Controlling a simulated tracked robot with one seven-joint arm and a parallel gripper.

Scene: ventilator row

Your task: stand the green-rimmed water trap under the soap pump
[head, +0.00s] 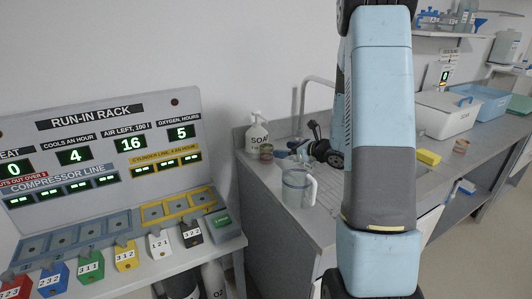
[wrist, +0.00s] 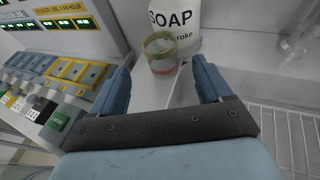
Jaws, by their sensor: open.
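The water trap (wrist: 162,52) is a small clear cup with an olive-green rim and a reddish band low down. It stands upright on the counter close in front of the white soap pump (wrist: 176,18); I cannot tell whether they touch. In the head view the trap (head: 266,152) is at the lower right of the soap pump (head: 258,135), whose nozzle points left. The pump's top is out of the wrist view. My gripper (wrist: 160,82) is open and empty, its blue fingers spread, with the trap beyond the gap between them. It also shows in the head view (head: 290,149).
A clear measuring jug (head: 298,188) stands on the counter nearer me. The run-in rack (head: 100,140) with coloured tagged blocks is on the left. A tap (head: 305,95), yellow sponge (head: 428,157), another small cup (head: 461,145) and bins (head: 448,115) lie along the counter.

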